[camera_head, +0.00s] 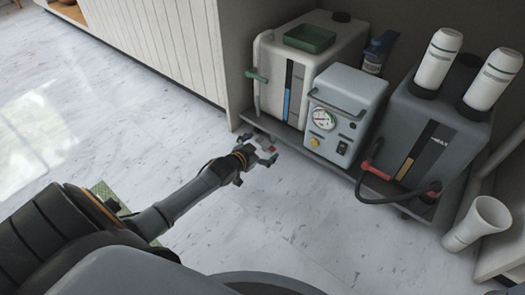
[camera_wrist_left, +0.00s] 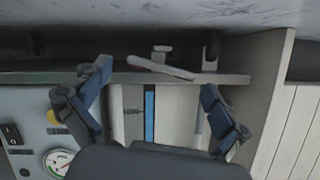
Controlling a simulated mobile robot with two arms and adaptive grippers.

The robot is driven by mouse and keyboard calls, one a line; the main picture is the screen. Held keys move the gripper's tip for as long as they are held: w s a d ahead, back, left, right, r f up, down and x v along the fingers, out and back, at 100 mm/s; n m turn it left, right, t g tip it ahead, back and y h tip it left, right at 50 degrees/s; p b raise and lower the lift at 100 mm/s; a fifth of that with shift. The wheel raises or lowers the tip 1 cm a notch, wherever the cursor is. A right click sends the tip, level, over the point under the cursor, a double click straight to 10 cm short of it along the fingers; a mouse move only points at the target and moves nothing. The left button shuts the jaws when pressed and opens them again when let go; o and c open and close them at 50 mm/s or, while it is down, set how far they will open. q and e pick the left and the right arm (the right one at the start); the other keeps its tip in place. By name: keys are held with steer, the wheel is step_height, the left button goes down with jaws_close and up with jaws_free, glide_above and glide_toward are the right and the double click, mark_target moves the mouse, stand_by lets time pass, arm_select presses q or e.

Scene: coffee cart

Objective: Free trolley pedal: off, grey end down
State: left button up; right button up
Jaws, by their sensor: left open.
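The trolley (camera_head: 325,158) is a low grey platform carrying machines, against the cabinet. At its front left edge is a small pedal (camera_head: 269,149) with a reddish part, mostly hidden behind my gripper. In the left wrist view, upside down, the pedal seems to be a light grey bar (camera_wrist_left: 160,67) at the trolley edge, one part slanting; I cannot tell which end is down. My left gripper (camera_head: 264,160) is open, its fingers pointing at the trolley's edge. In the wrist view its fingers (camera_wrist_left: 155,100) stand apart with nothing held. My right gripper is not in view.
On the trolley stand a white tank (camera_head: 270,75), a grey gauge box (camera_head: 345,100) and a dark tank (camera_head: 430,125) with a black hose (camera_head: 385,203) looping out front. A white cup (camera_head: 480,222) is at right. The marble floor (camera_head: 290,220) in front is clear.

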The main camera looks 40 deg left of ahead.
arm_select(q)
steer(key=shift+w, duration=0.15)
steer(key=shift+c, duration=0.2)
steer(key=c, duration=1.1)
